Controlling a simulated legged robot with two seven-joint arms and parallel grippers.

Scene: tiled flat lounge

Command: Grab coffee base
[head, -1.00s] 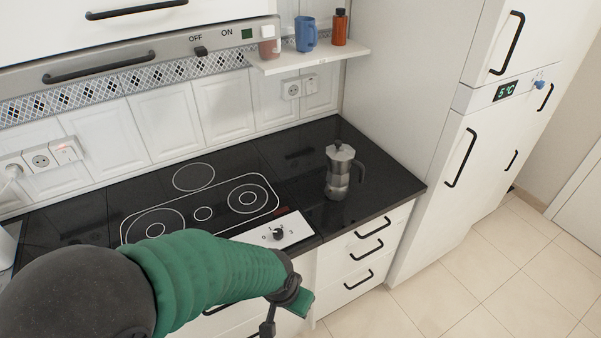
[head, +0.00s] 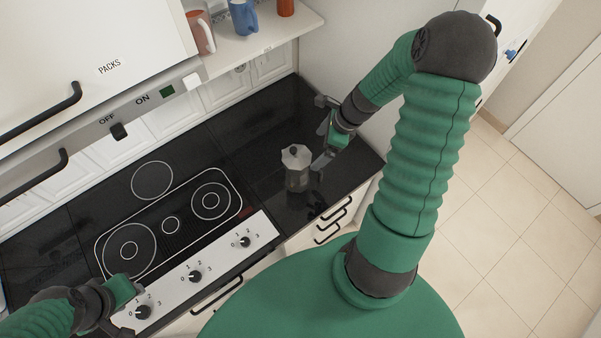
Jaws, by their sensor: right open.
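The coffee base shows as the lower part of a grey metal moka pot (head: 298,172), which stands upright on the black counter right of the hob. The pot's faceted top is in place. My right gripper (head: 328,140) is open beside the pot, on its right and a little behind it. One grey finger reaches close to the pot's handle side; I cannot tell whether it touches. My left gripper (head: 122,303) is over the front left of the hob, by the knobs, away from the pot. Its finger opening is not clear.
The hob (head: 170,225) with its white knob panel (head: 215,262) lies left of the pot. A tall white cabinet stands to the right.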

